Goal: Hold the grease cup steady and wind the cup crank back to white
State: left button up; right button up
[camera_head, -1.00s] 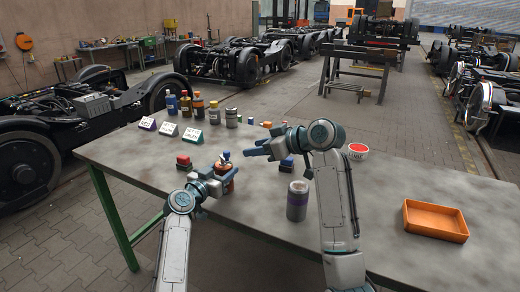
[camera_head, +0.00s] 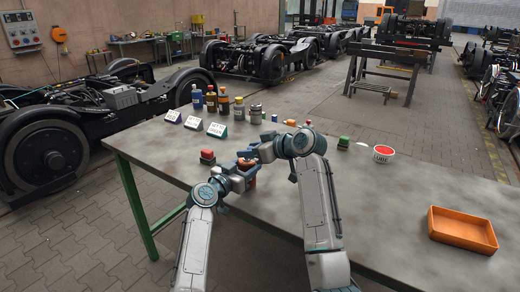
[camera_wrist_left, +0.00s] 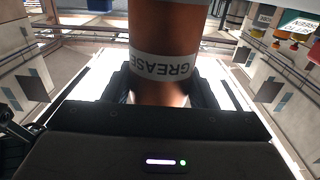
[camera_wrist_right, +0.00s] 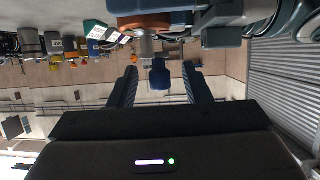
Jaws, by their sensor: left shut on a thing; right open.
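The grease cup (camera_head: 248,183) is a brown-orange cylinder near the table's front edge. Its white GREASE label shows in the left wrist view (camera_wrist_left: 165,66). My left gripper (camera_head: 241,181) is shut around its body. The blue cup crank (camera_head: 246,163) sits on top of the cup, partly hidden by my right gripper in the head view. My right gripper (camera_head: 254,157) is open at the crank. In the right wrist view, a blue crank knob (camera_wrist_right: 160,76) lies between the spread fingers, with gaps on both sides. The colour the crank points to cannot be read.
Three tent cards (camera_head: 194,124) and several bottles (camera_head: 224,103) stand at the table's back left. A red-topped block (camera_head: 207,157) is left of the cup. A white-and-red tub (camera_head: 384,153) and an orange tray (camera_head: 463,229) are to the right, with clear tabletop between.

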jog(key=shift+w+a, duration=0.1)
grip_shut()
jog(key=n+g, duration=0.1)
jog(key=g+y, duration=0.1)
jog(key=n, duration=0.1)
jog(key=shift+w+d+n+g, duration=0.25)
jog(key=shift+d+n+g, duration=0.05)
jog(key=shift+d+g, duration=0.1)
jog(key=shift+n+g+y, duration=0.6)
jog(key=shift+n+g, duration=0.1)
